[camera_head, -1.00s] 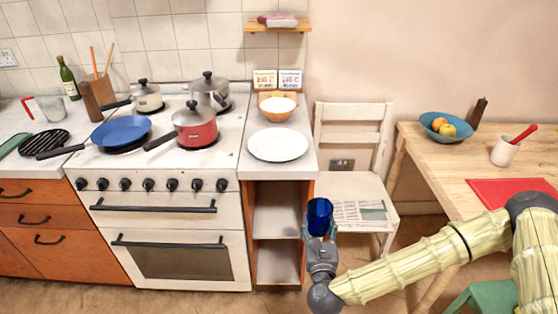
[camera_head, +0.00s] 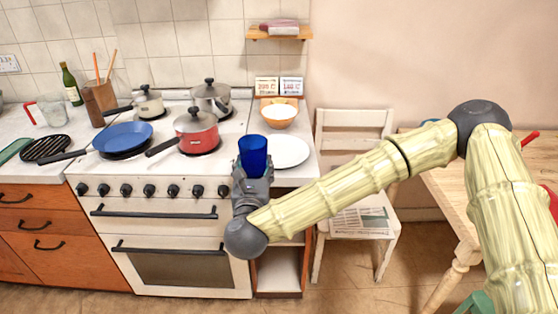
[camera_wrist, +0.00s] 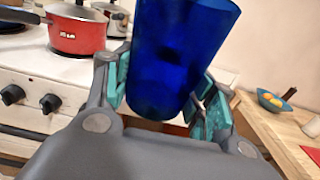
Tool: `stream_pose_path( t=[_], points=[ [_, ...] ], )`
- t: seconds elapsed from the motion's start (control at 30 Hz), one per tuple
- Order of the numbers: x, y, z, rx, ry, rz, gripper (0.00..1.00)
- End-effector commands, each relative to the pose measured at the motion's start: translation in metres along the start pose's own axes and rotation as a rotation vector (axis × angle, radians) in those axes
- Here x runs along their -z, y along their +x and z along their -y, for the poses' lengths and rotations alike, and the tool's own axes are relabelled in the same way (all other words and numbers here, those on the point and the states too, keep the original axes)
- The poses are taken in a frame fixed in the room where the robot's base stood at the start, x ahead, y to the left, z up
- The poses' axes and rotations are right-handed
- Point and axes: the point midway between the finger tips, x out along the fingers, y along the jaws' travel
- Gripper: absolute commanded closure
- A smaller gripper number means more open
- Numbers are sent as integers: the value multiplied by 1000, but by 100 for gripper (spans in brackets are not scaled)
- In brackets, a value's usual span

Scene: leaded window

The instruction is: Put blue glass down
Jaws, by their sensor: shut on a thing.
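The blue glass (camera_head: 253,153) is upright in my gripper (camera_head: 252,174), which is shut on it. In the head view the glass appears in front of the counter at the stove's right edge, overlapping the left side of a white plate (camera_head: 290,151). I cannot tell from this view whether its base touches anything. In the wrist view the glass (camera_wrist: 178,55) fills the upper middle, between the teal finger pads of my gripper (camera_wrist: 165,100). Its top is cut off by the frame.
Left of the glass, the stove (camera_head: 160,176) bears a red pot (camera_head: 197,137), a blue pan (camera_head: 122,136) and other pots. An orange bowl (camera_head: 278,118) stands behind the plate. A white chair (camera_head: 352,183) and a wooden table (camera_head: 440,185) are to the right.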

Motion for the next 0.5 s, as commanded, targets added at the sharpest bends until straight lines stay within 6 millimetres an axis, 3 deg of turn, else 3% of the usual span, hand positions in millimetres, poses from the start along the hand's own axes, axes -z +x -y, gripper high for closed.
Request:
stream_pose_path(
  t=[0.5],
  points=[
    [6, 92, 50, 3, -1, 2, 80]
  ],
)
